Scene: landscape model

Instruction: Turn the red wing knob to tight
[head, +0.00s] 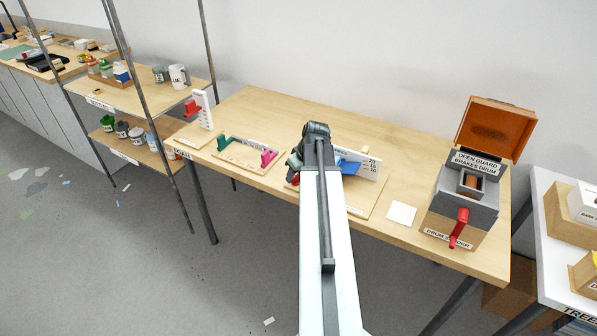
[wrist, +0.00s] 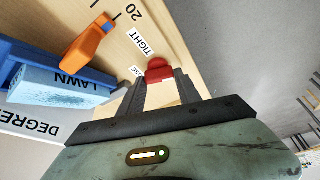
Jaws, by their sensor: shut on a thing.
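In the wrist view the red wing knob (wrist: 158,69) sits on a wooden board between my fingertips. My gripper (wrist: 160,82) is shut on it, and the fingers cover part of it. A "TIGHT" label (wrist: 142,41) lies just above the knob. A second label (wrist: 136,72), partly hidden by a finger and ending in "SE", lies to its left. I cannot tell exactly which label the knob's wing points at. In the head view my arm hides most of the knob's surroundings.
An orange pointer (wrist: 88,42) and a pale blue block marked "LAWN" (wrist: 60,88) stand left of my fingers. In the head view a drum grinder with an open orange guard (head: 497,128) stands at the right, and a white square (head: 402,213) lies before it.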

